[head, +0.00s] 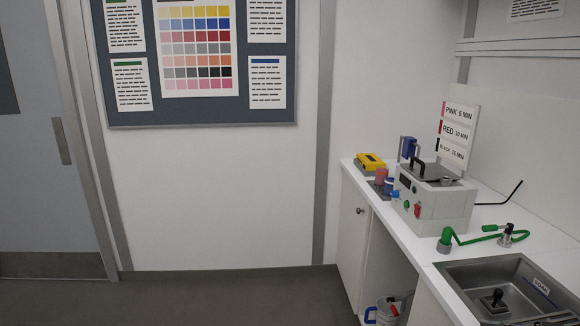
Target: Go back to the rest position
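Neither of my grippers nor my arms show in the head view. The counter (398,226) runs along the right side. On it stands a grey boxy machine (437,203) with a black handle on its lid. A red jar (381,174) and a blue jar (389,185) stand close together to the left of the machine. A yellow device (370,162) lies behind them near the wall. A sign (456,131) listing pink, red and black with minutes stands behind the machine.
A sink (510,284) is set in the counter at the lower right, with a green hose (476,238) beside it. A bucket (384,312) stands below the counter. A door (45,150) is at the left, a notice board (200,113) on the wall. The floor (200,298) is clear.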

